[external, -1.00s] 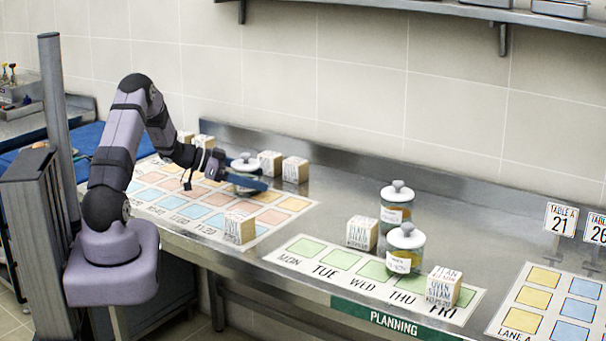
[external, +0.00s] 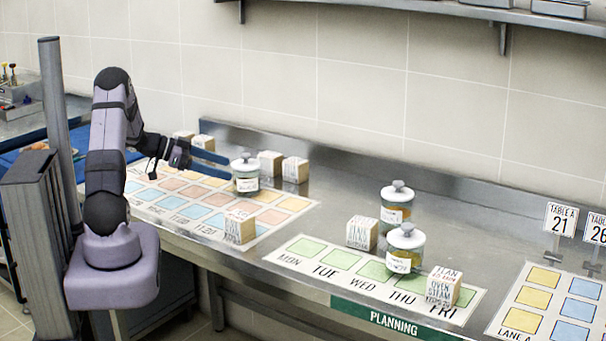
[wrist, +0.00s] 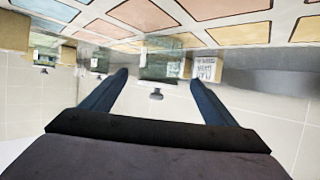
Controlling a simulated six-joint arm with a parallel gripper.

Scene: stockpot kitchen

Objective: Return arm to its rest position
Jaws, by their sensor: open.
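My gripper (external: 221,155) is open and empty, its two blue fingers pointing right over the left-hand board. A glass jar with a white lid and a label (external: 246,180) stands upright on that board, just to the right of the fingertips and apart from them. In the wrist view, which appears upside down, the open fingers (wrist: 160,79) show with the jar (wrist: 160,65) beyond the gap between them. My arm is bent and reaches from its base at the left over the steel counter (external: 300,212).
Wooden blocks stand behind the jar (external: 295,170) and in front of it (external: 239,228). Further right are two more jars (external: 396,212) (external: 404,255) and blocks (external: 361,233) (external: 442,287) by the green planning board (external: 290,262). A tiled wall is behind; a shelf (external: 440,12) hangs above.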

